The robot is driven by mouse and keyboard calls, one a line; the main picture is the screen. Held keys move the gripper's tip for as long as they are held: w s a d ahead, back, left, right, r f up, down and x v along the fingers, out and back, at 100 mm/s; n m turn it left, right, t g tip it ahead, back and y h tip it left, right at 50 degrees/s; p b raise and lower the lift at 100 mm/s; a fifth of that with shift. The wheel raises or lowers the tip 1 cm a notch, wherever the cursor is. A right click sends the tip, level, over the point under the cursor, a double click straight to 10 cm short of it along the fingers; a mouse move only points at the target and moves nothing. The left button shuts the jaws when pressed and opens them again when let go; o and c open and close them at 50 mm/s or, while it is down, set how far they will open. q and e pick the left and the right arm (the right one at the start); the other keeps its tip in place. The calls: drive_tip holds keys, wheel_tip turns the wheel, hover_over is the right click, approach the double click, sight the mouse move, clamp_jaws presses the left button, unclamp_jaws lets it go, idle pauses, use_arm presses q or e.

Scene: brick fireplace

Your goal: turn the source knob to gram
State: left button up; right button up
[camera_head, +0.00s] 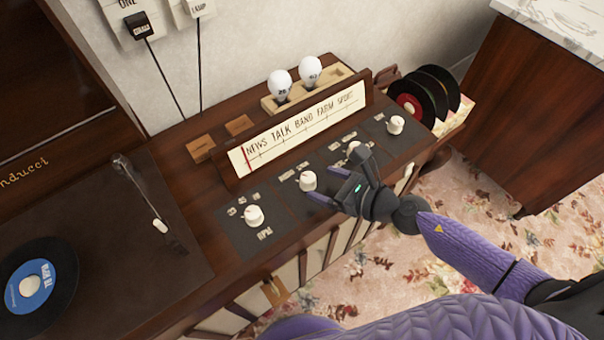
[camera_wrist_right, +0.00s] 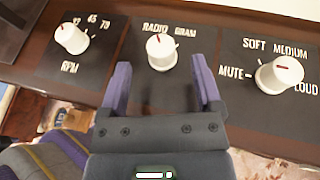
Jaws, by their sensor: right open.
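The source knob (camera_wrist_right: 162,52) is a white knob on a dark panel, with the words RADIO and GRAM above it. A small red mark shows near the upper left of its top, on the RADIO side. It also shows in the head view (camera_head: 308,180). My right gripper (camera_wrist_right: 160,75) is open, with one purple finger on each side of the knob's near side. The fingers look empty, and I cannot tell whether either touches the knob. In the head view my right gripper (camera_head: 322,187) comes in from the right. My left gripper is not in view.
The RPM knob (camera_wrist_right: 72,38) is to the left and the volume knob (camera_wrist_right: 279,75) to the right. A tuning dial (camera_head: 298,128) and light bulbs (camera_head: 280,85) stand behind. A turntable record (camera_head: 38,285) is at left; a record rack (camera_head: 440,122) is at right.

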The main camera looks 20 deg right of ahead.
sight(312, 179)
drive_tip(key=x, duration=0.5)
drive_tip(key=shift+f+b, duration=0.1)
drive_tip(key=shift+b, duration=0.25)
clamp_jaws()
